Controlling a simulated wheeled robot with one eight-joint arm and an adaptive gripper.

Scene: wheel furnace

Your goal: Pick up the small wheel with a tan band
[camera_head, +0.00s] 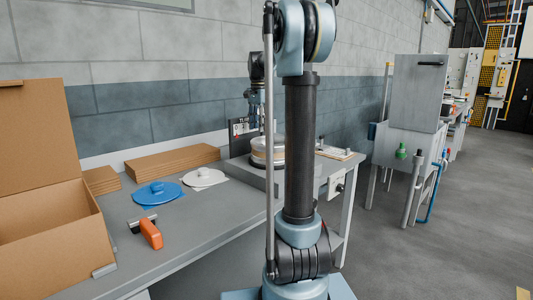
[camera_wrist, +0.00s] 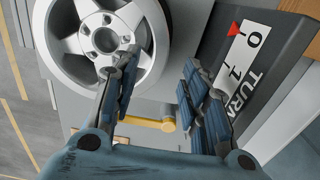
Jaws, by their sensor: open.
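A small wheel (camera_head: 268,151) with a tan band lies flat on a grey block at the far end of the bench in the head view, partly hidden behind my arm. In the wrist view a silver spoked wheel (camera_wrist: 104,38) fills the upper left, its face toward the camera; no tan band is clear on it there. My gripper (camera_wrist: 160,66) is open and empty. Its left finger overlaps the wheel's right side in the picture; its right finger is clear of it. Contact cannot be told. In the head view my gripper (camera_head: 254,118) hangs just above and left of the wheel.
A dark sign (camera_wrist: 250,55) with "0 1 TURN" stands close to my right finger. A yellow rod-like part (camera_wrist: 145,122) is below the wheel. The bench holds a cardboard box (camera_head: 45,225), an orange-handled tool (camera_head: 151,234), and blue (camera_head: 158,193) and white (camera_head: 204,177) discs.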

